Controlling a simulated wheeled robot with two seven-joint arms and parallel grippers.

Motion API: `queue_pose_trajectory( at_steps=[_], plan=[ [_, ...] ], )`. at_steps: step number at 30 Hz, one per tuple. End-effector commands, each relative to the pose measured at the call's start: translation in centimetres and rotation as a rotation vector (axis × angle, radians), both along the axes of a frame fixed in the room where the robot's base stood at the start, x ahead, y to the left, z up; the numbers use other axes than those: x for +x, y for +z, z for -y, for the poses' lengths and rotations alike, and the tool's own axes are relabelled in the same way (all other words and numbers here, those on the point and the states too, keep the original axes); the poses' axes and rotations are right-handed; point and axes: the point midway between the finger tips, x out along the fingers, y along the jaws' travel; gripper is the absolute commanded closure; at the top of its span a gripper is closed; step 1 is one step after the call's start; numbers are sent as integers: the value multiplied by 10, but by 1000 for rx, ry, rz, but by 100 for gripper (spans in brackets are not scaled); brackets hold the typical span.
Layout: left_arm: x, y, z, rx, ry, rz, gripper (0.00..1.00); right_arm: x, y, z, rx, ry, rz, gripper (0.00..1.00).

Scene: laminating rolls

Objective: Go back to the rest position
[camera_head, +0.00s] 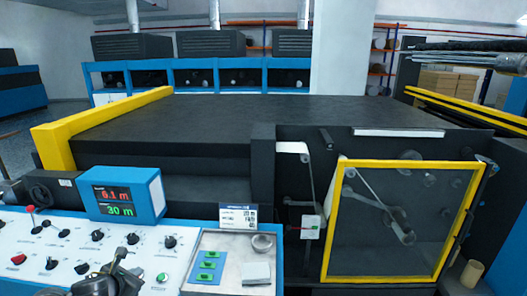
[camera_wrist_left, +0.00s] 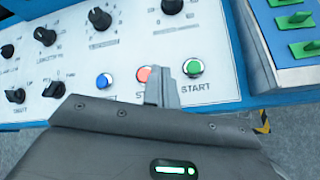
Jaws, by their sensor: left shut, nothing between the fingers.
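My left gripper (camera_head: 136,272) is low in the head view, over the front control panel (camera_head: 60,262). In the left wrist view its fingers (camera_wrist_left: 161,88) are shut together with nothing between them. The fingertips are over the panel between the red stop button (camera_wrist_left: 143,73) and the green start button (camera_wrist_left: 194,67). They partly cover the stop label. I cannot tell whether they touch the panel. The green button (camera_head: 162,278) also shows just right of the gripper in the head view.
The panel carries several black knobs (camera_wrist_left: 99,18) and a blue button (camera_wrist_left: 104,81). A display (camera_head: 120,195) reads 6.1 m and 30 m. A metal tray (camera_head: 215,243) with green switches is to the right. A yellow-framed door (camera_head: 335,215) stands further right.

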Motion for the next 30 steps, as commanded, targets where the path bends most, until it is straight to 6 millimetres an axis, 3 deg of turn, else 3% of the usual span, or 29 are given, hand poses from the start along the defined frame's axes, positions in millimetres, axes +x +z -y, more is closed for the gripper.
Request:
queue_pose_trajectory(
  at_steps=[1, 3, 9, 15, 26, 27, 30],
  plan=[
    [-13, -17, 25, -139, 73, -13, 100, 0, 0, 0, 0, 0, 0, 64],
    [-36, -37, 56, -380, 236, -32, 100, 0, 0, 0, 0, 0, 0, 64],
    [-119, -78, 126, -1103, 891, -105, 100, 0, 0, 0, 0, 0, 0, 64],
    [-200, -97, 154, -1596, 1591, -107, 100, 0, 0, 1, -1, 0, 0, 64],
    [-295, -106, 170, -1922, 2456, 77, 100, 0, 0, 1, -1, 1, 0, 64],
    [-304, -106, 171, 1869, -2453, -108, 100, 0, 0, 1, -1, 1, 0, 64],
    [-328, -105, 174, 1677, -2354, -180, 100, 0, 0, 1, -1, 1, 0, 64]
  ],
)
